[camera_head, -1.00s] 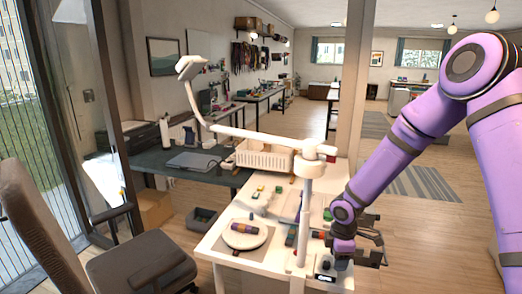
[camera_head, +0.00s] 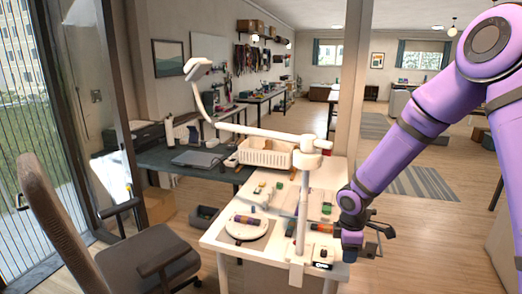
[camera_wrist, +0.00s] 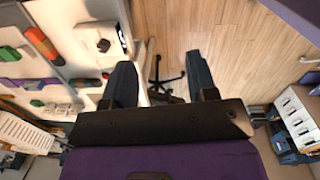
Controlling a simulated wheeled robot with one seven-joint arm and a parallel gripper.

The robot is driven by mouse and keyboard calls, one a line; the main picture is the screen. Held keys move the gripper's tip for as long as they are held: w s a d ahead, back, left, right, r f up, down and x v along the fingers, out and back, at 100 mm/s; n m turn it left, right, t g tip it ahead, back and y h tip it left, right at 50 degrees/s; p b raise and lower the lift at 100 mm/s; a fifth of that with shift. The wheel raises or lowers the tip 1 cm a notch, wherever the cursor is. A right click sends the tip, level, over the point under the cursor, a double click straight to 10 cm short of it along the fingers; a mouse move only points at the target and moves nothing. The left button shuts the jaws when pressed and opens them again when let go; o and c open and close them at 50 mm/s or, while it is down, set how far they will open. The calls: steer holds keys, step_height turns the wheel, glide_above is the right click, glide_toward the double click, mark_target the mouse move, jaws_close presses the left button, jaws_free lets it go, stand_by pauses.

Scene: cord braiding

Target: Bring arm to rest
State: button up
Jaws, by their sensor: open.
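My purple arm comes in from the right in the head view. My gripper (camera_head: 374,238) is at the right front edge of the white table (camera_head: 272,268). In the wrist view my gripper (camera_wrist: 160,78) shows two dark fingers standing well apart. Only floor and dark chair-like legs (camera_wrist: 165,85) show between them, so it is open and holds nothing. The tabletop with small coloured parts lies to the left of the fingers in the wrist view.
A white lamp-like post (camera_head: 303,200) rises beside my wrist. A white basket (camera_head: 264,154) stands behind. An office chair (camera_head: 140,260) is at left. Floor at right is clear.

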steer(key=s+d+r+m+t+h, duration=0.1)
steer(key=s+d+r+m, duration=0.15)
steer(key=r, duration=0.45)
steer(key=s+d+r+m, duration=0.1)
steer(key=s+r+m, duration=0.25)
steer(key=r, duration=0.45)
steer(key=s+d+r+m+t+h, duration=0.1)
steer(key=s+r+m, duration=0.1)
steer(key=s+r, duration=0.35)
steer(key=s+r+m+t+y, duration=0.1)
steer(key=s+r+m, duration=0.2)
steer(key=s+r, duration=0.3)
steer(key=s+r+m+t+y, duration=0.1)
steer(key=s+r+m, duration=0.3)
steer(key=s, duration=0.7)
step_height(320, 180, up, 2)
steer(key=shift+s+d+m+t+y, duration=0.2)
steer(key=shift+d+m+t+y, duration=0.1)
steer(key=shift+d+t, duration=0.1)
